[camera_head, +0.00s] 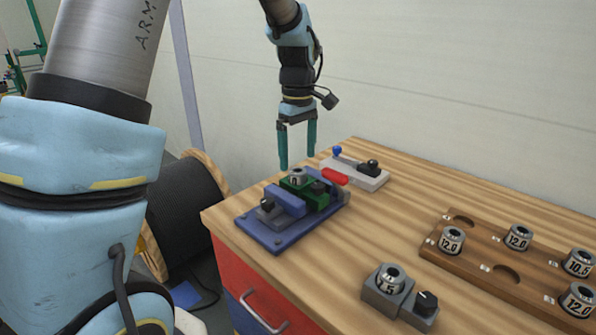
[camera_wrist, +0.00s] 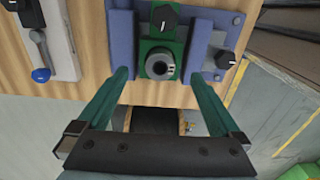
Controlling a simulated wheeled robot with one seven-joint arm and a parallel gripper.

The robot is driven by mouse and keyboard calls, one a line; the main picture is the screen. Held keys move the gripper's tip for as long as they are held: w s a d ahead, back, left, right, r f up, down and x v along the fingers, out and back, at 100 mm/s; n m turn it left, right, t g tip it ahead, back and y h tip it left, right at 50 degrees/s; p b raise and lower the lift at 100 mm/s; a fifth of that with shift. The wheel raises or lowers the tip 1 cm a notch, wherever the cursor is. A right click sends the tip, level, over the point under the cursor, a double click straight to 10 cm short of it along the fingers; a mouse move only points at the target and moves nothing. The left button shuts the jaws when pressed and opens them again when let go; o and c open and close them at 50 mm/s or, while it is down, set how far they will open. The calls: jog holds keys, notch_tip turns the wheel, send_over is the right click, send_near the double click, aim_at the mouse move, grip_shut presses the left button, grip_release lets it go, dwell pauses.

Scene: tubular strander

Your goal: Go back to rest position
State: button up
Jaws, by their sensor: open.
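My gripper (camera_head: 297,148) is open and hangs pointing down above the left part of the wooden workbench. Its two green fingers also show in the wrist view (camera_wrist: 163,92), spread apart with nothing between them. Below it, a blue fixture (camera_head: 268,238) with a green block (camera_head: 316,197) stands on the bench. A metal die (camera_head: 297,177) sits upright in the green block; it also shows in the wrist view (camera_wrist: 161,66), ahead of the fingers. The fingers look apart from the die, but the exact gap is hard to tell.
A wooden rack (camera_head: 460,262) with several dies and empty round recesses lies at right. A grey block (camera_head: 380,300) with a die and black knob stands at the front. A cable reel (camera_head: 187,210) is left of the bench.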

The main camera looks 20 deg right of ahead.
notch_tip(320, 180, up, 6)
jog(key=s+a+f+m, duration=0.2)
jog(key=s+a+f, duration=0.1)
jog(key=a, duration=0.6)
jog(key=s+a+f+m+t, duration=0.1)
jog(key=s+a+f+m, duration=0.1)
jog(key=a, duration=0.8)
jog(key=s+a+f+m, duration=0.2)
jog(key=a+f, duration=0.3)
jog(key=a, duration=0.4)
jog(key=shift+s+a+m+t+b, duration=0.15)
jog(key=shift+s+m+t+b, duration=0.2)
jog(key=shift+s, duration=0.5)
